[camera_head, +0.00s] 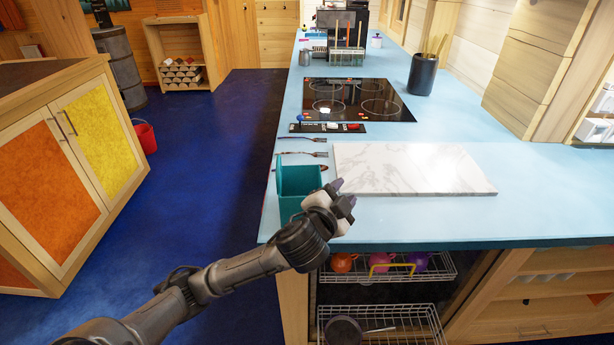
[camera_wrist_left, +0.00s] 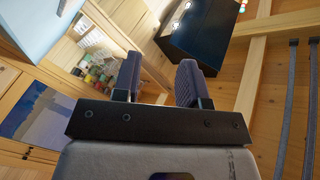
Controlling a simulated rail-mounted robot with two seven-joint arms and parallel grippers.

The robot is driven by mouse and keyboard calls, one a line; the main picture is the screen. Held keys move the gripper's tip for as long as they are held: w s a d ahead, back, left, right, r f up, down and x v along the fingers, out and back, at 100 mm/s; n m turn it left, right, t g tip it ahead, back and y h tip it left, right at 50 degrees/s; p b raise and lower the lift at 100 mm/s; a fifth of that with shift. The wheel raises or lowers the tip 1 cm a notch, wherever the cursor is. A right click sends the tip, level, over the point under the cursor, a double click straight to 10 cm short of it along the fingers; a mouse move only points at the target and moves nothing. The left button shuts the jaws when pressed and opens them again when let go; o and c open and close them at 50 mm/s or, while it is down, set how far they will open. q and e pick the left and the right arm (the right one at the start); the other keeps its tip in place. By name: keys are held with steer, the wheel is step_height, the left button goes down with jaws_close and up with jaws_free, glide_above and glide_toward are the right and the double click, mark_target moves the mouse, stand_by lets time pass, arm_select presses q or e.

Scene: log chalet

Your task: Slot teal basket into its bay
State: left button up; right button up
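The teal basket (camera_head: 299,181) stands on the blue counter near its left edge, beside the marble board. My left gripper (camera_head: 345,192) is just right of the basket, over the counter, and its wrist hides part of the basket's lower right. In the left wrist view the two padded fingers (camera_wrist_left: 158,84) are apart with nothing between them, and the basket does not show there. I cannot tell which opening is the basket's bay. My right gripper is out of view.
A white marble board (camera_head: 415,168) lies right of the gripper. Forks (camera_head: 300,147) lie behind the basket, with a black cooktop (camera_head: 355,99) farther back. Below the counter, a wire rack (camera_head: 390,267) holds cups, and a lower rack (camera_head: 385,323) holds a dark pan. Blue floor lies left.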

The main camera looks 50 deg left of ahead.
arm_select(q)
steer(key=w+a+r+m+t+h+p, duration=0.1)
steer(key=a+r+m+t+h+p, duration=0.2)
steer(key=r+m+h, duration=1.15)
steer(key=w+r+m+t+h+p, duration=0.1)
steer(key=r+m+t+h+p, duration=0.25)
steer(key=r+m, duration=1.2)
steer(key=n+g+y+p, duration=0.2)
steer(key=n+g+y, duration=0.8)
steer(key=g, duration=1)
glide_toward(279, 163)
steer(key=shift+g, duration=0.25)
steer(key=f, duration=0.2)
steer(key=w+f, duration=0.1)
steer(key=f, duration=0.2)
steer(key=shift+w, duration=0.25)
steer(key=shift+w+d+f+p, duration=0.1)
steer(key=shift+f+p, duration=0.1)
steer(key=shift+f, duration=0.45)
steer(key=shift+w+d+f+p, duration=0.1)
steer(key=shift+f+p, duration=0.1)
steer(key=shift+f, duration=0.4)
steer(key=shift+d+f+p, duration=0.15)
steer(key=shift+f+p, duration=0.05)
steer(key=shift+f, duration=0.45)
steer(key=shift+w+f, duration=0.15)
steer(key=shift+f, duration=0.6)
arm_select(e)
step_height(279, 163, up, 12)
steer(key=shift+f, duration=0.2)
